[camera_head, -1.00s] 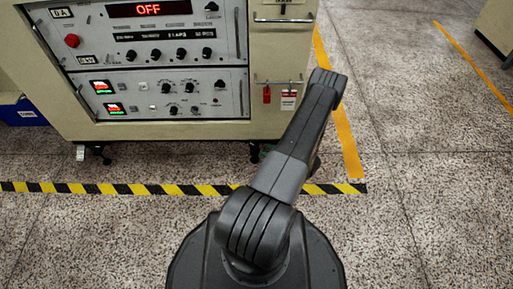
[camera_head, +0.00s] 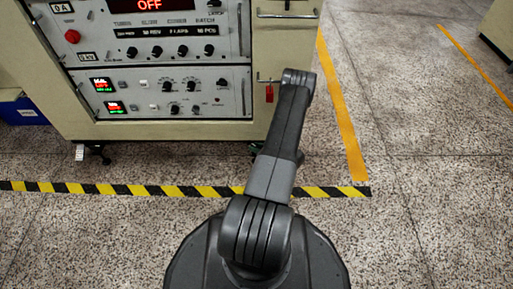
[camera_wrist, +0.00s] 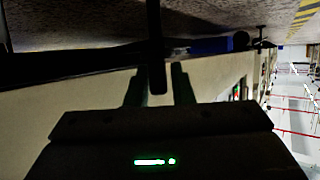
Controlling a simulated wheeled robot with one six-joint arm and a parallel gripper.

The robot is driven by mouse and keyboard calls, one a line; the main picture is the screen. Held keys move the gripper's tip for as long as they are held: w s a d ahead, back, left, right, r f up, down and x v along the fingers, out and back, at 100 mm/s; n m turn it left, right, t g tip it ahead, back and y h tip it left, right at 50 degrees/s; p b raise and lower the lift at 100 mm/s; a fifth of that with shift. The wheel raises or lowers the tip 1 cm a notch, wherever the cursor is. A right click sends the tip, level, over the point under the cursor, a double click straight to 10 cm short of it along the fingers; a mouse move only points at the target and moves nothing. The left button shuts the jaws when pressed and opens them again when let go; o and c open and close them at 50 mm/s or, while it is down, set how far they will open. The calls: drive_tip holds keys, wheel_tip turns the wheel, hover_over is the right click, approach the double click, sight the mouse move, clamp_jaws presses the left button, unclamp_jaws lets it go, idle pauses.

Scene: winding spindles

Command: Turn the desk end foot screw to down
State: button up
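In the wrist view my gripper (camera_wrist: 158,82) shows two fingers standing apart, with the floor at the top of the picture. A dark upright bar (camera_wrist: 156,40) comes down from the top edge to between the fingers. Clear gaps show beside it, and I cannot tell whether it is the foot screw. In the head view my arm hides the gripper. The cream cabinet (camera_head: 190,130) has a dark foot (camera_head: 101,154) at its lower left with a white tag (camera_head: 79,152) beside it. Another dark foot (camera_head: 254,149) shows partly beside my arm at the right end.
A yellow-black striped line (camera_head: 120,188) crosses the floor before the cabinet. An orange line (camera_head: 342,110) runs along its right. A blue bin (camera_head: 22,112) stands at left. A red tag (camera_head: 270,93) hangs on the cabinet.

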clamp_jaws()
drive_tip(key=shift+m+h, duration=0.3)
drive_tip(key=m+t+h, duration=0.2)
drive_tip(key=shift+a+m, duration=0.15)
drive_tip(key=shift+m, duration=0.15)
drive_tip(key=m+t+h, duration=0.2)
drive_tip(key=m+h, duration=0.1)
drive_tip(key=shift+h, duration=0.4)
drive_tip(key=m+h, duration=0.6)
drive_tip(key=h, duration=0.1)
drive_tip(key=shift+m+t, duration=0.3)
drive_tip(key=m+g+h, duration=0.1)
drive_tip(key=m+h, duration=0.2)
drive_tip(key=m+g+h, duration=0.2)
drive_tip(key=m+h, duration=0.1)
drive_tip(key=shift+w+g+h, duration=0.1)
drive_tip(key=shift+g+h, duration=0.2)
drive_tip(key=shift+h, duration=0.1)
drive_tip(key=m+g+h, duration=0.1)
drive_tip(key=m+g, duration=0.1)
drive_tip(key=m, duration=0.1)
drive_tip(key=m+g+h, duration=0.2)
drive_tip(key=m+g, duration=0.1)
drive_tip(key=shift+g, duration=0.3)
drive_tip(key=shift+h, duration=0.3)
